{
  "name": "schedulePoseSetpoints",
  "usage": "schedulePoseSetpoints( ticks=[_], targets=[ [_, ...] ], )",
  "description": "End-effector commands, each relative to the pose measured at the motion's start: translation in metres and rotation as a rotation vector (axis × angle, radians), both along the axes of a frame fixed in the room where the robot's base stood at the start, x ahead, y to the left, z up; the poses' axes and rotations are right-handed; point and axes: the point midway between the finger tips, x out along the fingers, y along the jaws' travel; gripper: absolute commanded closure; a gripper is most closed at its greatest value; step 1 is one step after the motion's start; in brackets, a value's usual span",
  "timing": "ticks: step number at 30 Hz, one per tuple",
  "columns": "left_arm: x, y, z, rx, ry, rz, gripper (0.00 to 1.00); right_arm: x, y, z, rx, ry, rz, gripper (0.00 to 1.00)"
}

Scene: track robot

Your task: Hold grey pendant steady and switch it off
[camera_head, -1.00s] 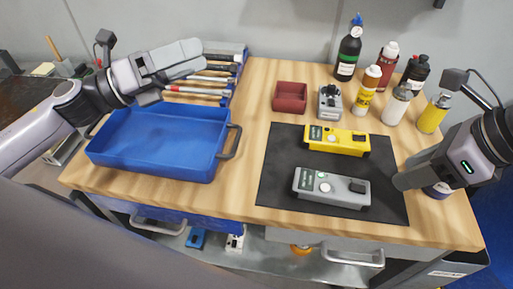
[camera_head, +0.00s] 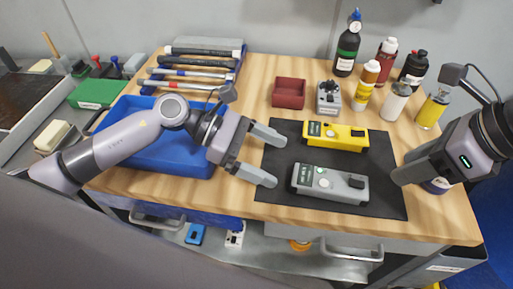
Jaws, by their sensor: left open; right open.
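The grey pendant (camera_head: 335,185) lies flat on the black mat (camera_head: 385,200), near its front edge. It has a pale round button, a small green-lit area at its left end and a black block at its right end. A yellow pendant (camera_head: 345,137) lies behind it. My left gripper (camera_head: 270,158) is open and empty, just left of the grey pendant, its fingers pointing toward the pendant's left end without visible contact. My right gripper (camera_head: 402,178) is to the right of the grey pendant, pointing left and apart from it; its fingers look nearly in line from here.
A blue tray (camera_head: 160,165) stands at left, partly under my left arm. Tools lie behind it. A red bin (camera_head: 289,93), a grey control box (camera_head: 329,98) and several bottles (camera_head: 347,50) stand at the back. Wood is bare between tray and mat.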

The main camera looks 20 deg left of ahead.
Motion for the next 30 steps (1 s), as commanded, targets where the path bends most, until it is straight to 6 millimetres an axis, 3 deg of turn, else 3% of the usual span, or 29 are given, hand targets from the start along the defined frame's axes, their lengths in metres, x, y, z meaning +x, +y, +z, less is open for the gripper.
schedulePoseSetpoints(
  ticks=[6,13,18,28,29,30],
  targets=[
    [0.004,-0.042,-0.016,-0.005,0.001,-0.001,0.08,0.0,0.0,0.0,0.0,0.0,0.0,0.57],
    [0.007,-0.074,-0.03,-0.005,0.002,0.001,0.08,0.0,0.0,0.0,0.0,0.0,0.0,0.57],
    [0.008,-0.086,-0.035,-0.004,0.002,0.002,0.08,0.0,0.0,0.0,0.0,0.0,0.0,0.57],
    [0.008,-0.088,-0.036,-0.002,0.002,0.003,0.08,0.0,0.0,0.0,0.0,0.0,0.0,0.57],
    [0.008,-0.088,-0.036,-0.002,0.002,0.003,0.15,0.0,0.0,0.0,0.0,0.0,0.0,0.57],
    [0.008,-0.088,-0.036,-0.002,0.002,0.003,0.28,0.0,0.0,0.0,0.0,0.0,0.0,0.57]
  ],
)
